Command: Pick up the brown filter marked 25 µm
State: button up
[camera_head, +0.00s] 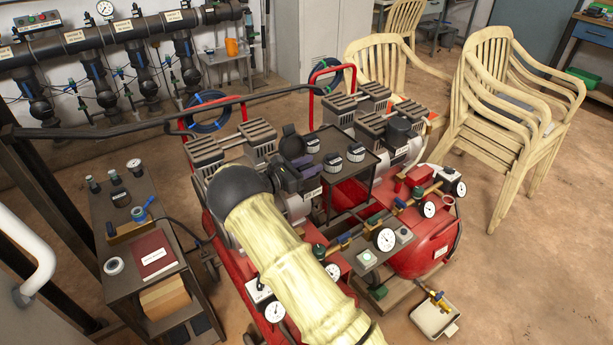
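Several small dark cylindrical parts with pale labels stand on a dark raised tray (345,184) between the compressors. One is at the left (313,145), one in front (332,162) and one at the right (355,152). They may be filters, but the labels are too small to read and I cannot make out a brown one. My gripper (300,160) is at the left edge of the tray, beside these parts. Its fingers blend into the dark background, so I cannot tell whether it is open or shut. My arm hides part of the left compressor.
Red compressors (425,245) with gauges and brass valves surround the tray. A dark cart (120,215) at left holds tape, bottles and a red book (153,253). Stacked cream chairs (505,110) stand at right. A pipe manifold (110,40) lines the back wall.

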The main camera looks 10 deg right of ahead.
aim_at(309, 164)
dwell(0.3)
grip_shut()
jog(key=shift+r, duration=0.1)
notch_tip(309, 164, up, 10)
jog(key=shift+f+p, duration=0.1)
jog(key=shift+p, duration=0.4)
dwell(0.6)
